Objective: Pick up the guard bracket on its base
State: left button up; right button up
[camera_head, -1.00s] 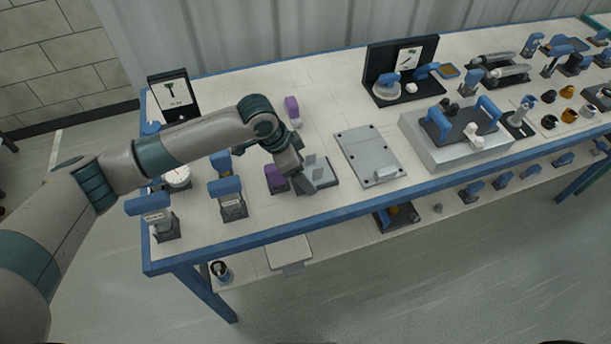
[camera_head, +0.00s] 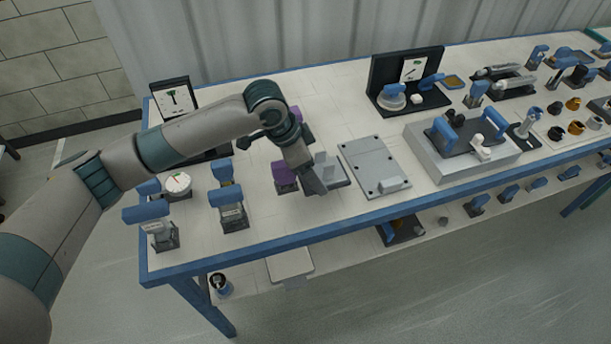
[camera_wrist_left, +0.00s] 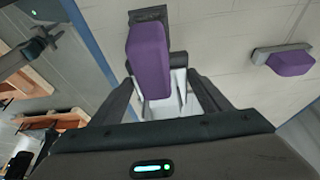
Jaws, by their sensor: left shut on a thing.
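The guard bracket (camera_head: 326,167) is a light grey piece with upright plates, partly hidden by my left gripper in the head view. In the left wrist view its pale plates (camera_wrist_left: 180,88) show between the fingers. My left gripper (camera_head: 317,186) points down and is shut on the bracket; its two fingers also flank it in the wrist view (camera_wrist_left: 165,105). Whether the bracket is clear of the table cannot be told. A purple-topped block (camera_head: 285,175) stands just left of the bracket and covers part of it in the wrist view (camera_wrist_left: 148,60). My right gripper is not in view.
A grey plate (camera_head: 374,165) lies just right of the bracket. Blue-handled pieces (camera_head: 231,205) stand at the left, beside a round dial (camera_head: 178,183). A second purple-topped piece (camera_wrist_left: 290,60) is farther off. The table's blue front edge (camera_head: 270,238) is close below.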

pick_arm(q)
jog(key=d+r+b, duration=0.1)
jog(key=d, duration=0.1)
jog(key=s+d+r, duration=0.1)
jog(key=d+r, duration=0.1)
jog(key=d, duration=0.1)
jog(key=d+r+b, duration=0.1)
jog(key=d+r, duration=0.1)
jog(key=d, duration=0.1)
jog(key=shift+s+d+r+b, duration=0.2)
jog(key=shift+s+b, duration=0.1)
jog(key=shift+s+d+r, duration=0.15)
jog(key=shift+d+r, duration=0.45)
jog(key=shift+d, duration=0.25)
